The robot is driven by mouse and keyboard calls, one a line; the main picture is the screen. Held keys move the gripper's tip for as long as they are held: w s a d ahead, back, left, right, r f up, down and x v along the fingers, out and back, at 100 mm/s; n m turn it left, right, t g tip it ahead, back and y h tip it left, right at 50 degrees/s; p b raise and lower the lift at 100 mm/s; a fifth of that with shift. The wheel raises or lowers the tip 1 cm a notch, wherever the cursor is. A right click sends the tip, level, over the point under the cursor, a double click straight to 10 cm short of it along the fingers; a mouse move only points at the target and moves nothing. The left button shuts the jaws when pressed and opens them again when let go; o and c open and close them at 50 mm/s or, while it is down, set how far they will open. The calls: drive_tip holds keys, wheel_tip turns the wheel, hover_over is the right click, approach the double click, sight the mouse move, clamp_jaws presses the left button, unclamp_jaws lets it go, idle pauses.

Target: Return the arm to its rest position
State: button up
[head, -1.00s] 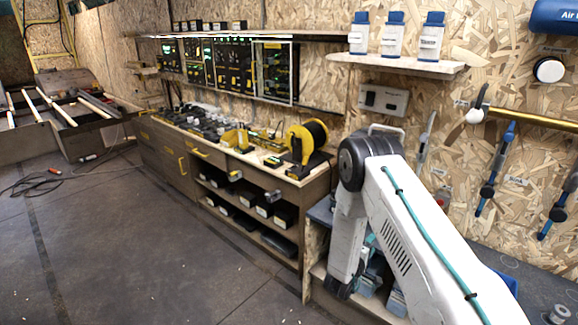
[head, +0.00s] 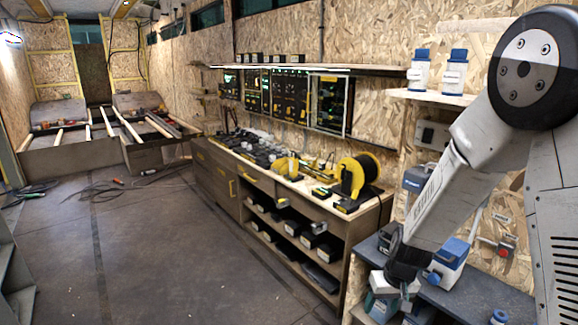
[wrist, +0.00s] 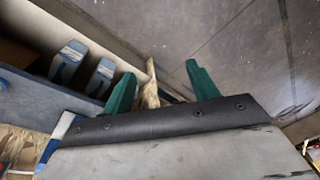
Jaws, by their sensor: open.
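My arm comes in from the right of the head view, with its elbow joint high at the upper right and its forearm slanting down to the left. My gripper (wrist: 158,82) shows in the wrist view as two green fingers spread wide apart, open. No held object shows between them; a strip of pale wood appears behind the gap, with dark floor beyond. In the head view the arm's lower end is beside the grey-blue bench at the lower right, and the fingers are hard to make out there.
The grey-blue bench (head: 478,281) carries a blue-and-white container (head: 449,264) close to my forearm. Blue-and-white bottles (head: 454,72) stand on the wall shelf (head: 432,97). A workbench with a yellow reel (head: 352,178) stands left of it. Open dark floor (head: 150,260) lies at the left.

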drive_tip(key=s+d+r+h, duration=0.1)
drive_tip(key=s+d+r, duration=0.1)
drive_tip(key=s+r, duration=2.6)
drive_tip(key=shift+d+m, duration=0.2)
drive_tip(key=shift+m, duration=0.2)
drive_tip(key=shift+r, duration=0.1)
